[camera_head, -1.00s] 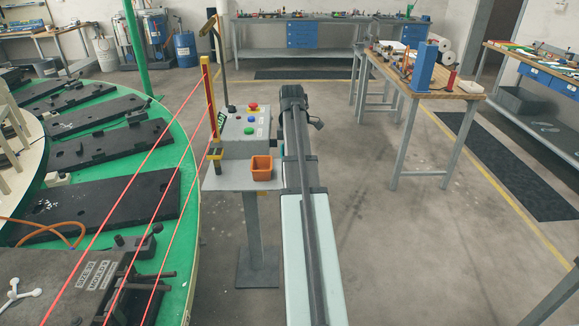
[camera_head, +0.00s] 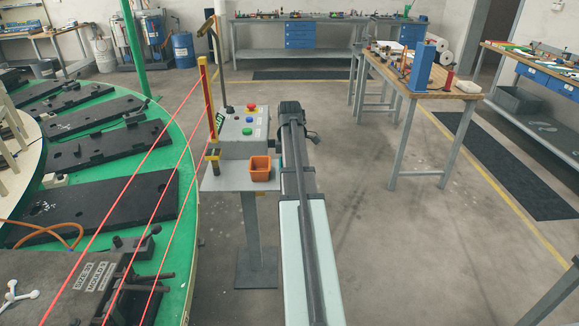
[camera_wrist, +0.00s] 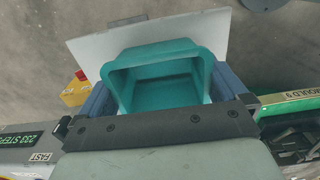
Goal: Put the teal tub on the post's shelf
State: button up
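The teal tub (camera_wrist: 165,92) fills the middle of the wrist view, its open mouth towards the camera. My gripper (camera_wrist: 162,100) has its blue fingers against both sides of the tub and is shut on it. The post's shelf, a pale grey plate (camera_wrist: 215,32), shows behind the tub in the wrist view; I cannot tell whether they touch. In the head view the shelf (camera_head: 217,184) sits on the grey post (camera_head: 251,235), and my arm's far end is beside it on the right. The gripper and tub are hidden behind my arm there.
Red cords (camera_head: 172,165) run from a yellow upright (camera_head: 207,98) above the green carousel (camera_head: 178,230) at left.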

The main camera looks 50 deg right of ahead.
notch_tip(320, 180, up, 12)
jog(key=shift+r, duration=0.15)
dwell(0.7)
dwell(0.5)
